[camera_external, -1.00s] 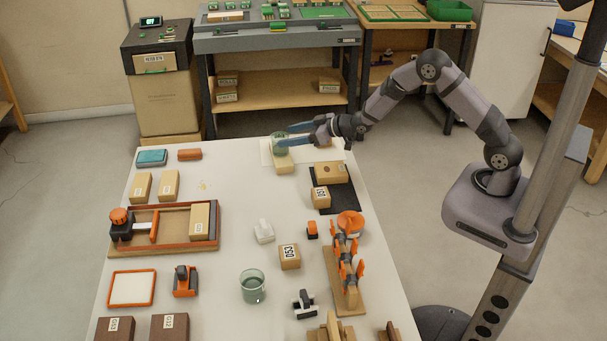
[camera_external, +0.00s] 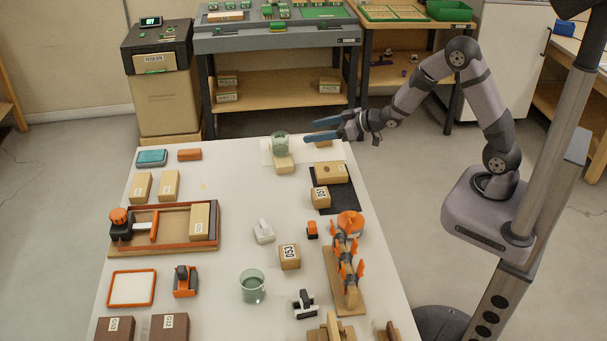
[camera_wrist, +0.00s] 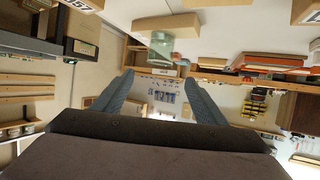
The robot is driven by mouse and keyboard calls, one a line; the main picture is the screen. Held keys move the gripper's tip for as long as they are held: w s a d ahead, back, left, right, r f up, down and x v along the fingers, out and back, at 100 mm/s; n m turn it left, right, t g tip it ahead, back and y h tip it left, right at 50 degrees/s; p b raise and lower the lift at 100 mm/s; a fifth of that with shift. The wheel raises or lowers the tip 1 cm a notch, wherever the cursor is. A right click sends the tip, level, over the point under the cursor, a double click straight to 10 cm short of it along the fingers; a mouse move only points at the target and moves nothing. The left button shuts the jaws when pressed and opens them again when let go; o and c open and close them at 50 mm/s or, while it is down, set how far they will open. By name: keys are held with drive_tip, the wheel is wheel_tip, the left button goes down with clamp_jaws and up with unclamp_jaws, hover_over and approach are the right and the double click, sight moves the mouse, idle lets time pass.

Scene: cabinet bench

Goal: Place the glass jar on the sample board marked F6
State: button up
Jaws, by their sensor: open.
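A greenish glass jar (camera_external: 279,140) stands upright on a light wooden block (camera_external: 284,166), on a white sheet at the far end of the table. In the wrist view, which is upside down, the jar (camera_wrist: 166,47) shows against the block (camera_wrist: 165,25). I cannot read an F6 mark on this block. My gripper (camera_external: 308,130) is open and empty to the right of the jar, with its blue fingers pointing left and apart from it. In the wrist view, my gripper (camera_wrist: 158,77) has nothing between its fingers. A second glass vessel (camera_external: 252,287) stands at the near middle.
A wooden block (camera_external: 323,142) lies behind and below my gripper. Nearby are a block on a black mat (camera_external: 343,198) and a block labelled 057 (camera_external: 321,197). A wooden tray (camera_external: 176,247) and orange-trimmed items are to the left. The white table (camera_external: 230,180) has bare patches between.

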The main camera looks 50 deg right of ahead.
drive_tip(key=shift+d, duration=0.1)
drive_tip(key=s+d+f+m+g+h, duration=0.1)
drive_tip(key=s+d+f+g+h, duration=0.2)
drive_tip(key=s, duration=0.4)
drive_tip(key=s+d+f+m+g+h, duration=0.1)
drive_tip(key=s+d+f+g, duration=0.15)
drive_tip(key=s+d, duration=0.3)
drive_tip(key=s+a+m+g, duration=0.1)
drive_tip(key=s+g, duration=0.6)
drive_tip(key=s, duration=1.4)
drive_tip(key=shift+s+m, duration=0.3)
drive_tip(key=shift+m, duration=0.1)
wheel_tip(320, 180, up, 6)
drive_tip(key=p, duration=0.6)
idle(3.3)
